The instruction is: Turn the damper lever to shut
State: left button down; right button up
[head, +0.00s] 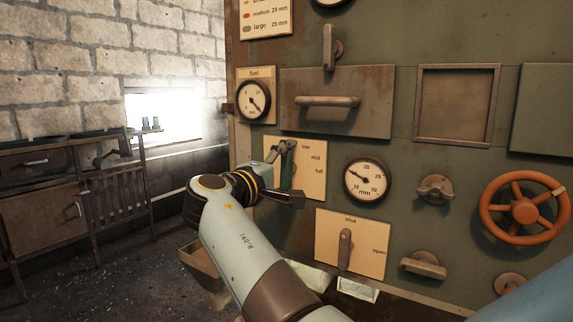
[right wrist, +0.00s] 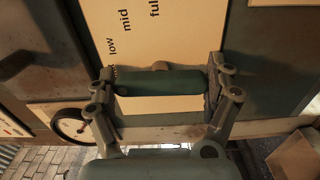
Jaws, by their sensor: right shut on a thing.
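The damper lever (head: 345,250) is a grey handle on a cream plate (head: 370,266) marked "shut" and "open". It stands upright, its top just below the word "shut". My right gripper (head: 284,174) is up and left of it, apart from it. It is shut on the green handle (right wrist: 160,82) of another lever, in front of a plate (head: 312,185) marked "low", "mid" and "full". In the right wrist view the jaws press on both ends of that handle. My left gripper is out of view.
A dial (head: 366,181) sits above the damper plate. A grey knob (head: 436,190), a grey handle (head: 424,265) and an orange handwheel (head: 525,210) are to the right. A fuel gauge (head: 253,101) and a drawer (head: 335,118) are above. Dark shelving (head: 45,165) stands left.

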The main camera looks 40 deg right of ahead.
jog(key=shift+f+n, duration=0.1)
jog(key=shift+n, duration=0.3)
jog(key=o, duration=1)
jog(key=shift+c, duration=0.2)
